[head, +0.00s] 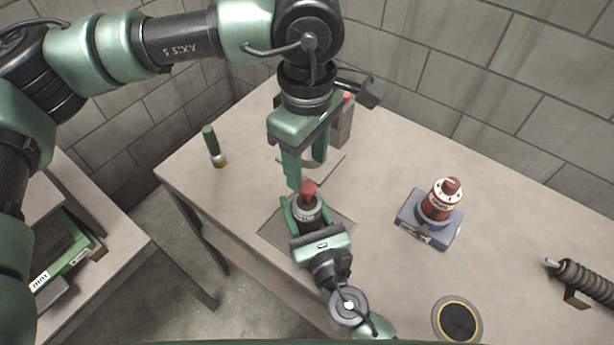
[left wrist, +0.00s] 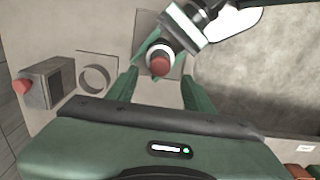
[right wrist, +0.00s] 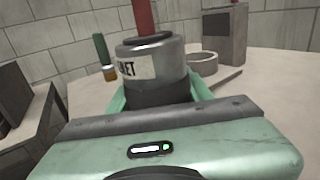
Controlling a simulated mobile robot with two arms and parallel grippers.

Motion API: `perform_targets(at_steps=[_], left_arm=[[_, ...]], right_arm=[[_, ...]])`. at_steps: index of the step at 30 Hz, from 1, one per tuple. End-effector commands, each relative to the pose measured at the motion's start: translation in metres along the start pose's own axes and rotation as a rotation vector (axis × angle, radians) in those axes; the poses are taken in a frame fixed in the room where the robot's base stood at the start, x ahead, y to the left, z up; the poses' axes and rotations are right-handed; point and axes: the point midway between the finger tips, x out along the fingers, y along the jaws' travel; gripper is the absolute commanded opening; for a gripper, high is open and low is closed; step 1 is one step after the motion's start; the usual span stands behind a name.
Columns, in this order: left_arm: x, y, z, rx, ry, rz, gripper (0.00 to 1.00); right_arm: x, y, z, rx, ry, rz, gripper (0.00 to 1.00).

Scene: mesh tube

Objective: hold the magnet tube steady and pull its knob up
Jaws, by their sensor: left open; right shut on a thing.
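The magnet tube (head: 305,212) is a short metal cylinder with a dark lower part, and its label ends in "NET" in the right wrist view (right wrist: 152,60). It stands upright. My right gripper (head: 306,218) is shut around its lower body. A red knob (head: 308,189) rises from the tube's top, and its upper end is cut off in the right wrist view (right wrist: 143,16). My left gripper (head: 307,174) points down just above the knob, open and empty. In the left wrist view the knob (left wrist: 160,65) lies between the spread fingers. I cannot tell whether they touch it.
A grey box (head: 342,122) with a red button and a ring (left wrist: 97,79) stand behind the tube. A green-handled tool (head: 212,145) is at left. A red device on a blue base (head: 428,228), a dark disc (head: 458,319) and a ribbed cylinder (head: 585,279) are at right.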

Motion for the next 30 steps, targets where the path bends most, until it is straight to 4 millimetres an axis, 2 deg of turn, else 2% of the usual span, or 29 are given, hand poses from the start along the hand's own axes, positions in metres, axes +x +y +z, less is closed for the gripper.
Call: perform_targets(at_steps=[3,9,20,26,30], left_arm=[[0.022,-0.001,0.0,0.0,-0.001,-0.003,0.52],[0.044,0.0,0.0,0.0,-0.002,-0.001,0.52],[0.049,0.0,0.0,0.0,-0.002,0.001,0.52],[0.049,0.0,0.0,0.0,-0.002,0.001,0.0],[0.049,0.0,0.0,0.0,-0.002,0.001,0.0]], right_arm=[[0.0,0.0,0.0,0.0,0.0,-0.001,0.0],[0.0,0.0,0.0,0.0,0.0,-0.001,0.0],[0.0,0.0,0.0,0.0,0.0,-0.001,0.0],[0.0,0.0,0.0,0.0,0.0,-0.001,0.0],[0.0,0.0,0.0,-0.001,0.0,-0.001,0.0]])
